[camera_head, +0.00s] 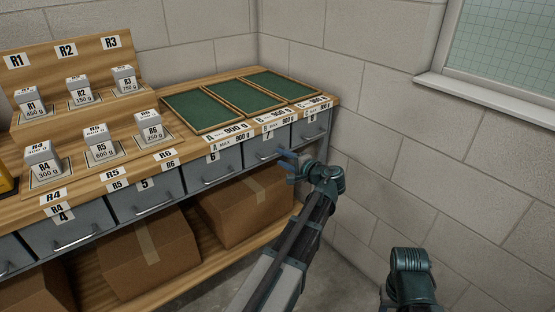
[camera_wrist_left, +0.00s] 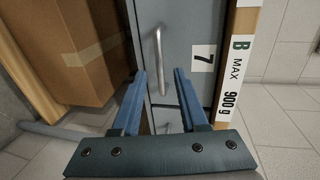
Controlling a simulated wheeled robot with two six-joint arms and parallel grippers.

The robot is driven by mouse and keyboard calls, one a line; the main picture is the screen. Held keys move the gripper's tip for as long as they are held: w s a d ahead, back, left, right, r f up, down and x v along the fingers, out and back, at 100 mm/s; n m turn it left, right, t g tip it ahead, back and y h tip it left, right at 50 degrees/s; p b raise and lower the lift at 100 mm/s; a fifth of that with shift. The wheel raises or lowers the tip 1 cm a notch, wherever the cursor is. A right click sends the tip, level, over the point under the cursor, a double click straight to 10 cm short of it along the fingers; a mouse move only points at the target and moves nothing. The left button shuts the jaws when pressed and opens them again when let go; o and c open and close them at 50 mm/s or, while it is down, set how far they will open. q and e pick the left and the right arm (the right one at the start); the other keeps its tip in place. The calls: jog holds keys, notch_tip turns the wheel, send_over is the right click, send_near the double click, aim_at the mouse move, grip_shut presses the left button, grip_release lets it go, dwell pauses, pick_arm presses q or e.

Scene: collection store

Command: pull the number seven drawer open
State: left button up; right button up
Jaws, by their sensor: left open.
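The number seven drawer (camera_head: 258,150) is a grey front under the bench top, in the head view below the label 7. In the left wrist view its grey front (camera_wrist_left: 190,30) carries the number 7 on a white tag, with a metal bar handle (camera_wrist_left: 158,62). The drawer looks shut. My left gripper (camera_head: 286,157) is in front of this drawer, partly covering its handle. In the left wrist view its two blue fingers (camera_wrist_left: 160,75) are open and empty, with the handle's near end between them in the picture. I cannot tell whether they reach around it. My right gripper is out of view.
Drawer 6 (camera_head: 210,171) and drawer 8 (camera_head: 311,128) flank it. Cardboard boxes (camera_head: 245,208) stand on the shelf below. Green mats (camera_head: 203,108) and labelled weights (camera_head: 101,145) are on the bench top. A block wall (camera_head: 385,150) closes the right side.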

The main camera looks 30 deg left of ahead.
aim_at(275, 155)
pick_arm(q)
jog(key=shift+x, duration=1.6)
grip_shut()
